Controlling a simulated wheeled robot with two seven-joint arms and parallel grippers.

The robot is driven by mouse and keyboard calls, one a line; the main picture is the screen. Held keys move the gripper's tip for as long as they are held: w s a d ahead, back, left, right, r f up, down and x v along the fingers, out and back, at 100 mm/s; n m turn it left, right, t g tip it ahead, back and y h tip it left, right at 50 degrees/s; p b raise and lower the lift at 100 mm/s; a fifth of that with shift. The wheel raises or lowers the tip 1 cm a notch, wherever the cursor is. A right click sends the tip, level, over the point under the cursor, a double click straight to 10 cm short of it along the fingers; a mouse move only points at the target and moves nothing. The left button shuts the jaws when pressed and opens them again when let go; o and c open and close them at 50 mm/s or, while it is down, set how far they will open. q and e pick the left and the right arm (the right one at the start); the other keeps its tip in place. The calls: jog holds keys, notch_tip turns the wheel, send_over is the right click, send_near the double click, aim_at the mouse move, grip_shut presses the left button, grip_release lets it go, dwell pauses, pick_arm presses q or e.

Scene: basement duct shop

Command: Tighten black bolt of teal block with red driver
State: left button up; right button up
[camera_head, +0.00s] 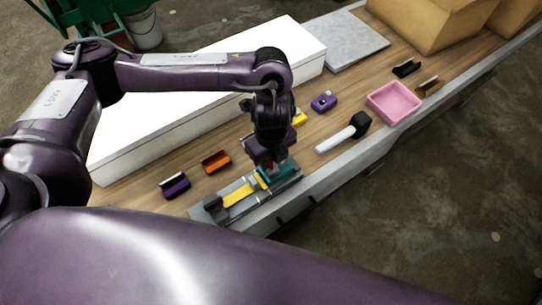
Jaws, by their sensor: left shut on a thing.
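My left gripper (266,161) points down over the workbench and is shut on the red driver (269,164), of which only a small red part shows between the fingers. The teal block (284,173) sits in a grey fixture (207,214) near the front edge of the bench, right under the gripper. The black bolt is hidden by the gripper and driver, so I cannot tell whether the driver tip touches it. My right gripper is not in view.
A yellow piece (238,195) lies in the fixture beside the block. Orange (216,162) and purple (175,186) pieces lie to the left. A white-handled mallet (338,138) and a pink tray (394,104) lie right. A long white box (215,85) stands behind.

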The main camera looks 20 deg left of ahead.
pick_arm(q)
jog(key=shift+f, duration=0.4)
dwell(0.4)
jog(key=shift+m+b, duration=0.45)
jog(key=shift+m, duration=1.25)
jog(key=shift+m+b, duration=0.35)
jog(key=shift+m, duration=1.35)
